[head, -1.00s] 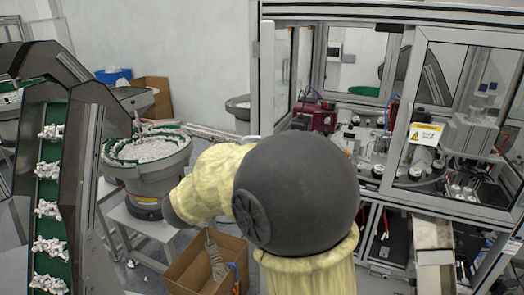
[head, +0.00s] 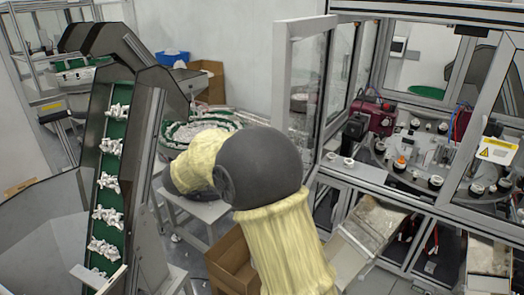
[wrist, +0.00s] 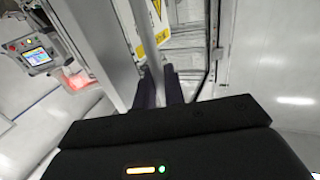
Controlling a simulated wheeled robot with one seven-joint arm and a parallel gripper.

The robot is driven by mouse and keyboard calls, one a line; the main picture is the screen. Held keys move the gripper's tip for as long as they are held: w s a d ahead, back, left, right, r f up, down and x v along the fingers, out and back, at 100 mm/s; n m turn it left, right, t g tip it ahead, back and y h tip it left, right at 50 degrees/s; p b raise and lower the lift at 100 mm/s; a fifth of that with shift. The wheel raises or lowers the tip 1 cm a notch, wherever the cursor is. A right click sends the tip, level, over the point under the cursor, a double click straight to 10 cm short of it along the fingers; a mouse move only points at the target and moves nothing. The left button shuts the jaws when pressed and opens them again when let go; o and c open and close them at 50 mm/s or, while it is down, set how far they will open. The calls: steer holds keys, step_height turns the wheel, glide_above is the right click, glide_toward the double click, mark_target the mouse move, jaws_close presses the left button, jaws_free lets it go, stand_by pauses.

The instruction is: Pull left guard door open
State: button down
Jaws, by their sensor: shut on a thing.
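The left guard door (head: 282,85), a clear panel in a pale metal frame, stands at an angle at the left front of the cell in the head view. An opening shows to its right. My gripper (wrist: 163,88) appears in the wrist view with its two dark fingers close together on a grey bar-like handle (wrist: 139,52). In the head view my own arm hides the gripper and the handle.
The cell's worktable (head: 420,165) carries several small fixtures. A second guard panel with a yellow warning label (head: 497,149) is on the right. A parts conveyor (head: 108,180) and a bowl feeder (head: 205,130) stand left; a cardboard box (head: 228,262) sits below my arm.

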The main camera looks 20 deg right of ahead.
steer(key=shift+d+r, duration=0.1)
steer(key=shift+r, duration=0.1)
steer(key=c, duration=1.6)
jaws_free()
steer(key=shift+w, duration=0.1)
steer(key=shift+c, duration=0.2)
steer(key=shift+o, duration=0.2)
steer(key=shift+d+f, duration=0.15)
steer(key=b+v, duration=0.7)
steer(key=v, duration=1)
steer(key=shift+a, duration=0.35)
